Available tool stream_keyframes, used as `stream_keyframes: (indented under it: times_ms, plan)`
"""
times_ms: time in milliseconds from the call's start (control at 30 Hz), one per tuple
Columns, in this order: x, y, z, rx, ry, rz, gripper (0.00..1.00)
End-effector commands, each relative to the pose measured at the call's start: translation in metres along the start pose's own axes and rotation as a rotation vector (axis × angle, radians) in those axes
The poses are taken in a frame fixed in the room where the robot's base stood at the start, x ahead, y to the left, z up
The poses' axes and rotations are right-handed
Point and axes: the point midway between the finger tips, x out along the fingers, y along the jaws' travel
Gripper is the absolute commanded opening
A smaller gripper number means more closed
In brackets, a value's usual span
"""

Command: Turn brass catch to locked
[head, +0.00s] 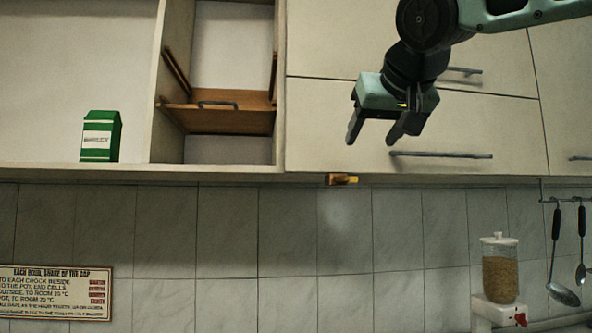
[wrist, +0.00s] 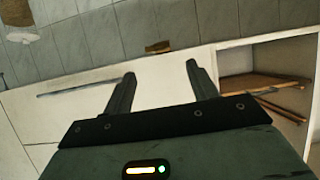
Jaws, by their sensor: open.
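The brass catch (head: 343,180) is a small gold piece on the underside edge of the wall cabinets, just right of the open compartment. It also shows in the wrist view (wrist: 158,47), beyond my fingertips and between them. My gripper (head: 372,141) is open and empty in front of the cabinet doors, up and to the right of the catch and apart from it. Both fingers show in the wrist view (wrist: 160,70). The catch is too small to tell whether it is turned to locked.
Bar handles (head: 441,155) stick out from the cabinet doors near my gripper. An open compartment (head: 232,118) holds a wooden drawer or flap. A green carton (head: 100,136) stands on the left shelf. A grain jar (head: 500,268) and hanging utensils (head: 556,250) are at lower right.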

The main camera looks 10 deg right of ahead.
Motion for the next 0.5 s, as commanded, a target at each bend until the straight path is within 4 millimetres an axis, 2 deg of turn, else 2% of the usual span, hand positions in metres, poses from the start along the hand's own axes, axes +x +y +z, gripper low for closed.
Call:
stream_keyframes:
  times_ms: [33,167,267,500]
  plan:
    - [-0.007,0.006,-0.012,0.013,0.025,0.012,0.58]
    - [-0.006,0.010,-0.020,0.024,0.042,0.021,0.58]
    - [0.006,0.010,-0.020,0.023,0.040,0.021,0.58]
    - [0.053,0.011,-0.022,0.022,0.037,0.021,0.58]
